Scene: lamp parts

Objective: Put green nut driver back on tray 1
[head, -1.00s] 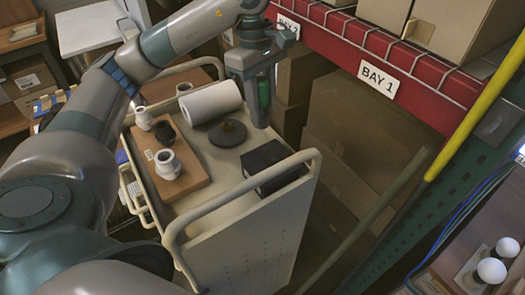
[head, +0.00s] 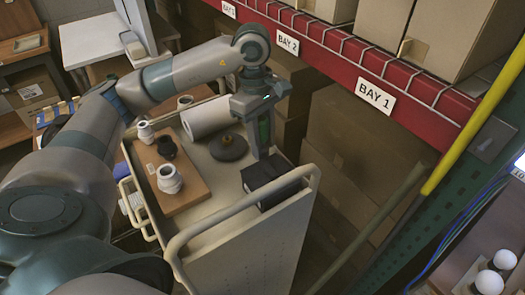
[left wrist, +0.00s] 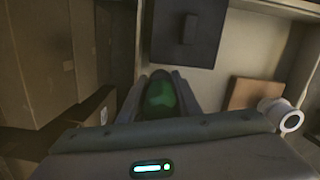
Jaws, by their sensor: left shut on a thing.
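The green nut driver (head: 265,129) is held upright between the fingers of my left gripper (head: 262,148), which is shut on it. The left wrist view shows its green end (left wrist: 160,95) between the fingers; its lower part is hidden. The gripper is over the right side of the cart's top tray (head: 231,180), between the dark round disc (head: 228,147) and the black box (head: 275,180). I cannot tell whether the driver touches the tray. No tray number is readable. My right gripper is not in view.
A white roll (head: 207,117) lies behind the disc. A brown board (head: 189,197) on the cart's left carries white fittings (head: 169,179) and a dark one. Cardboard boxes (head: 345,125) stand close on the right, under the red shelf beam (head: 407,88). A raised handle rail (head: 240,213) edges the cart.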

